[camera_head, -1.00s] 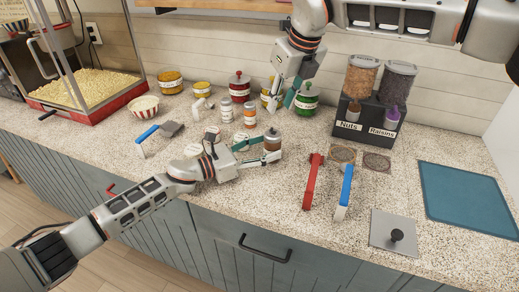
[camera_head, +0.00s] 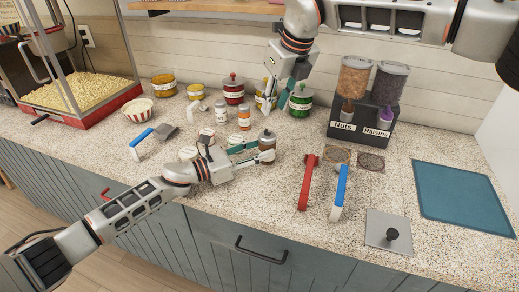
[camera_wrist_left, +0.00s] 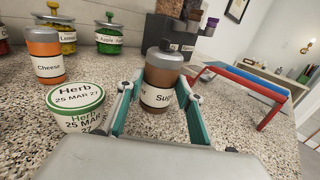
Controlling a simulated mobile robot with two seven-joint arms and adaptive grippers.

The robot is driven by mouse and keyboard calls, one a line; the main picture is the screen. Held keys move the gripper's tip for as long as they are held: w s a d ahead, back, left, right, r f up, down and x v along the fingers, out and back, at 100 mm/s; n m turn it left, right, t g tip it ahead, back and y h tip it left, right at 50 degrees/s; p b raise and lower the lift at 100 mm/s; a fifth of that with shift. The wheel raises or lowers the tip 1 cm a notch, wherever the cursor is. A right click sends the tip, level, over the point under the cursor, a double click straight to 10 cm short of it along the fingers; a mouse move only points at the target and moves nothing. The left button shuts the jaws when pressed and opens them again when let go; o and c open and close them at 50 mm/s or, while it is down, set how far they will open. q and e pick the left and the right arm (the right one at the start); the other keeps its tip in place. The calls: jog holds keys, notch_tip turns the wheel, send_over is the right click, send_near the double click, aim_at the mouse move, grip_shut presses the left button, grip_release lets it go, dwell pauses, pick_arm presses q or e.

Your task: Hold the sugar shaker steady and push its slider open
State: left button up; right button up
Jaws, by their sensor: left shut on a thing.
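In the left wrist view the shaker (camera_wrist_left: 163,77) stands upright between the teal fingers (camera_wrist_left: 158,115). My right gripper (camera_head: 279,98) points down behind and above the shaker, near the lidded jars, apart from the shaker. Its fingers are too small to tell whether they are open.
A green jar (camera_head: 301,101), a red jar (camera_head: 233,90) and a cheese shaker (camera_head: 244,119) stand close behind. A herb tub (camera_wrist_left: 80,109) sits just left of the left fingers. Red (camera_head: 308,183) and blue (camera_head: 340,190) handled tools stand to the right.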

dwell(0.4)
jog(key=shift+f, duration=0.1)
grip_shut()
notch_tip(320, 180, down, 5)
jog(key=s+d+n+g+y, duration=0.1)
jog(key=s+n+g+y, duration=0.1)
jog(key=s+n+y, duration=0.3)
jog(key=w+d+n+t+y, duration=0.2)
jog(key=d+t+y, duration=0.1)
jog(key=d, duration=0.9)
jog(key=shift+w+y, duration=0.4)
jog(key=shift+y, duration=0.1)
jog(key=shift+a, duration=0.1)
